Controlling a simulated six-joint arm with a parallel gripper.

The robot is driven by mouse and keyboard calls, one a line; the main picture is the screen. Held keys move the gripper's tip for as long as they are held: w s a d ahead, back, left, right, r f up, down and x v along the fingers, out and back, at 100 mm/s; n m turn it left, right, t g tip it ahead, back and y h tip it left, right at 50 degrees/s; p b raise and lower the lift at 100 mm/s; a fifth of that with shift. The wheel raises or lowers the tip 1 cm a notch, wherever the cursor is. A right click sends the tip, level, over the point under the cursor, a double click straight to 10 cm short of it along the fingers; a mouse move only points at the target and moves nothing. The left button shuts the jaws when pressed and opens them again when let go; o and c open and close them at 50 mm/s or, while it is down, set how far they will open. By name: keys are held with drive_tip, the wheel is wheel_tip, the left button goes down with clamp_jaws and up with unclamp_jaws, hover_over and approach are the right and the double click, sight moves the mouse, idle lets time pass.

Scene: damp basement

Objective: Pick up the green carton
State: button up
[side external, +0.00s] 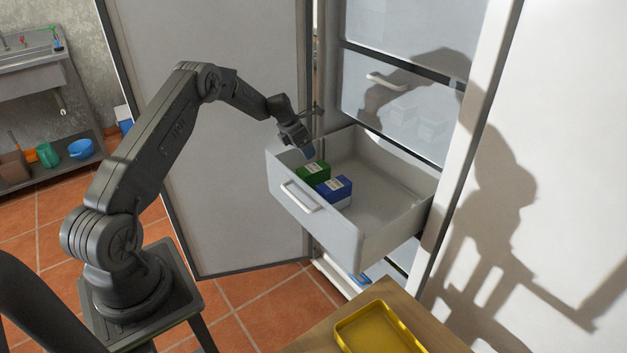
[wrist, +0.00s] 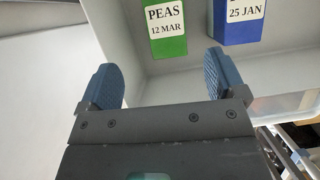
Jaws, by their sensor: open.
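The green carton (side external: 312,173) stands in the open drawer, close to the drawer's front panel and left of a blue carton. In the wrist view the green carton (wrist: 170,48) shows at the top centre, with a label reading PEAS 12 MAR. My gripper (side external: 309,154) is just above the drawer's left front corner, beside and above the green carton. In the wrist view its two blue fingertips (wrist: 164,80) are wide apart with nothing between them. The green carton lies beyond the fingertips, and its upper part is cut off by the frame.
The blue carton (side external: 336,187), labelled 25 JAN, stands right beside the green one. The drawer (side external: 337,229) has raised walls, and its right and back floor is clear. An open cabinet door (side external: 215,130) stands left of the drawer. A yellow tray (side external: 372,332) lies on a wooden table in front.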

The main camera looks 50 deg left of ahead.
sight(312, 168)
drive_tip(key=x, duration=0.5)
drive_tip(key=shift+f, duration=0.35)
drive_tip(key=shift+d+x, duration=0.2)
drive_tip(key=shift+x, duration=1.05)
drive_tip(key=shift+d+x, duration=0.2)
drive_tip(key=shift+x, duration=1.1)
drive_tip(key=shift+s, duration=0.15)
drive_tip(key=shift+f, duration=0.3)
drive_tip(key=c, duration=1.2)
drive_tip(key=shift+r, duration=0.1)
